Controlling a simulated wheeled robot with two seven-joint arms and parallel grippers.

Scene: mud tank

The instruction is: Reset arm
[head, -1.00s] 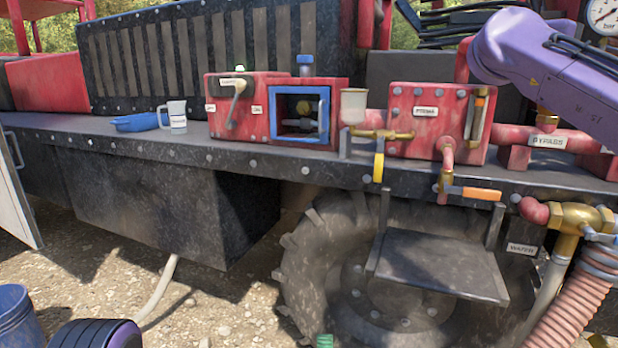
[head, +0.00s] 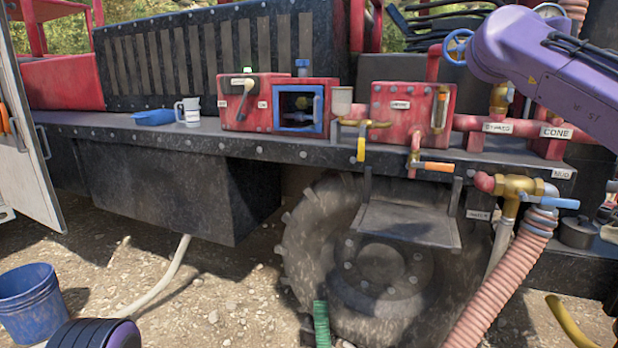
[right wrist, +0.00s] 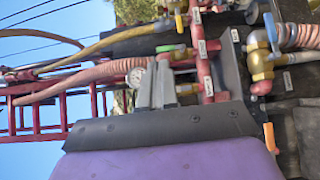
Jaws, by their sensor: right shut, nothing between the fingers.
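My right arm (head: 560,75) is a purple link reaching in from the upper right of the head view. Its gripper is outside that view. In the right wrist view my right gripper (right wrist: 155,84) shows as two grey fingers close together beyond the dark edge of the purple hand. It is shut and empty, with red pipework and a gauge behind it. A purple, dark-rimmed rounded part of mine shows at the bottom left of the head view. My left gripper is in neither view.
A dark deck (head: 215,137) carries red boxes (head: 412,115), a blue tray (head: 154,117) and a white jug (head: 188,111). A brass valve (head: 520,188) with a pink ribbed hose (head: 490,285) stands at right. A blue bucket (head: 28,305) is on the gravel at lower left.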

